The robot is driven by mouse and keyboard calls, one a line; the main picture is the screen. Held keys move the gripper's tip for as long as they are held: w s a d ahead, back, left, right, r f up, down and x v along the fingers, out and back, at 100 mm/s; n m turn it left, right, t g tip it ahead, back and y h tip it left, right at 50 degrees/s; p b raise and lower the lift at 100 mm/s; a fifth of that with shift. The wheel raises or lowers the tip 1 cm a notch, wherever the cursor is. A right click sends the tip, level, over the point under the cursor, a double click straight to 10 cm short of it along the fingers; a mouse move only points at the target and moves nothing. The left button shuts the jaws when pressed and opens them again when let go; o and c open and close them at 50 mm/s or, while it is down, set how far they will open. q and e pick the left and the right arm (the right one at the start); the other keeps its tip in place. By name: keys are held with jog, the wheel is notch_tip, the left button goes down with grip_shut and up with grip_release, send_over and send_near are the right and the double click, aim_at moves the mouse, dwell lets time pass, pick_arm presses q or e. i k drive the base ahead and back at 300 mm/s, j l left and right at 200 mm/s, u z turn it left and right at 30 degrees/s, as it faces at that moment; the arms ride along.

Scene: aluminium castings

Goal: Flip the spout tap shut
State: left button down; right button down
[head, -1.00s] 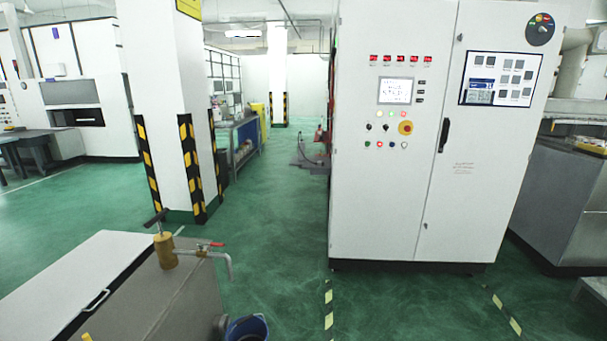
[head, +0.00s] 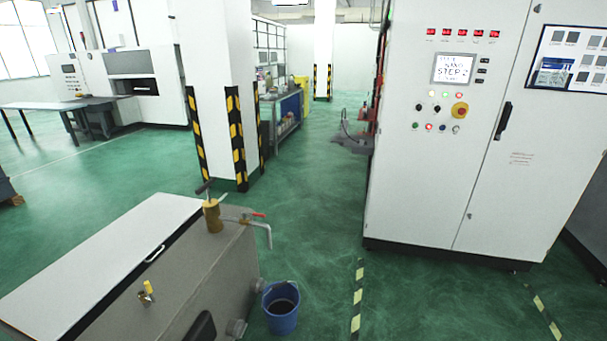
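The spout tap (head: 264,229) sticks out from the top right end of a grey tank (head: 170,280). It is a bent metal pipe with a red lever (head: 257,214), and its outlet points down. The lever looks roughly in line with the pipe's level part. A brass body (head: 212,216) with a dark T-handle stands upright beside it on the tank. Neither of my grippers is in view.
A blue bucket (head: 281,315) stands on the floor below and right of the spout. A brass fitting (head: 147,292) sits nearer on the tank. A white control cabinet (head: 450,150) stands at right.

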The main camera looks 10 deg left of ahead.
aim_at(254, 214)
jog(key=i+l+u, duration=0.1)
jog(key=u, duration=0.3)
jog(key=i+l+u, duration=0.1)
jog(key=u, duration=0.3)
